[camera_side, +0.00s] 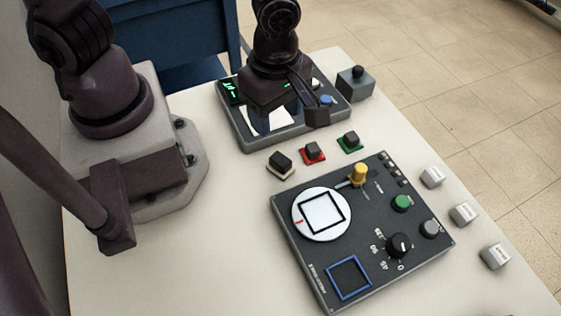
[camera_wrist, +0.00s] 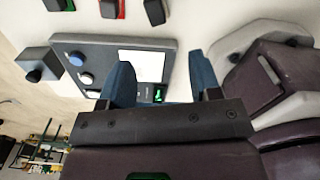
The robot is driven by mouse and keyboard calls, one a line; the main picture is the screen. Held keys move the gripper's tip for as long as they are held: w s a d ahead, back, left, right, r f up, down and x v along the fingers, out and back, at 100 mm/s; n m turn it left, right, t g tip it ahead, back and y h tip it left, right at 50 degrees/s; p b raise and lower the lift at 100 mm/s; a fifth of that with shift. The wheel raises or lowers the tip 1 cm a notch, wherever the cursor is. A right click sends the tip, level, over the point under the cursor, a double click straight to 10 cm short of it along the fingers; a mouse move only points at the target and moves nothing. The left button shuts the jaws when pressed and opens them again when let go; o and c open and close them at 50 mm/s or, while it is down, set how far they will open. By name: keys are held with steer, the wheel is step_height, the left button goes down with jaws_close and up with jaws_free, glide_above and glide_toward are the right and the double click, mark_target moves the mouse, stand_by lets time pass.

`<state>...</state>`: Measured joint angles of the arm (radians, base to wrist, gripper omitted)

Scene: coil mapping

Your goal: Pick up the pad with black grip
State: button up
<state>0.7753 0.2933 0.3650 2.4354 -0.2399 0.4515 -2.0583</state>
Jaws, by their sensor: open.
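The pad with black grip (camera_side: 281,165) is a small cream block with a black top. It lies on the white table at the left end of a row of three small pads. In the wrist view its black grip (camera_wrist: 155,12) shows at the top edge, partly cut off. My gripper (camera_wrist: 163,82) is open and empty, its two blue fingers spread apart. In the side view my gripper (camera_side: 290,112) hangs over the grey device with the white screen, behind the pad and apart from it. Its fingertips are hard to make out there.
A red pad (camera_side: 313,155) and a green pad (camera_side: 350,144) sit to the right of it. A dark panel (camera_side: 320,272) with knobs and a white disc (camera_side: 300,213) lies in front. A grey box (camera_side: 356,82) and several light blocks stand along the right.

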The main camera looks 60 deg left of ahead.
steer(key=n, duration=0.1)
glide_above(280, 159)
steer(key=f, duration=0.7)
steer(key=shift+s+a+f, duration=0.1)
steer(key=shift+s+f, duration=0.1)
steer(key=shift+f, duration=0.05)
steer(key=shift+w+f, duration=0.15)
steer(key=shift+f, duration=1.2)
steer(key=shift+w+f, duration=0.1)
steer(key=shift+f, duration=1.25)
steer(key=shift+c, duration=0.2)
jaws_close()
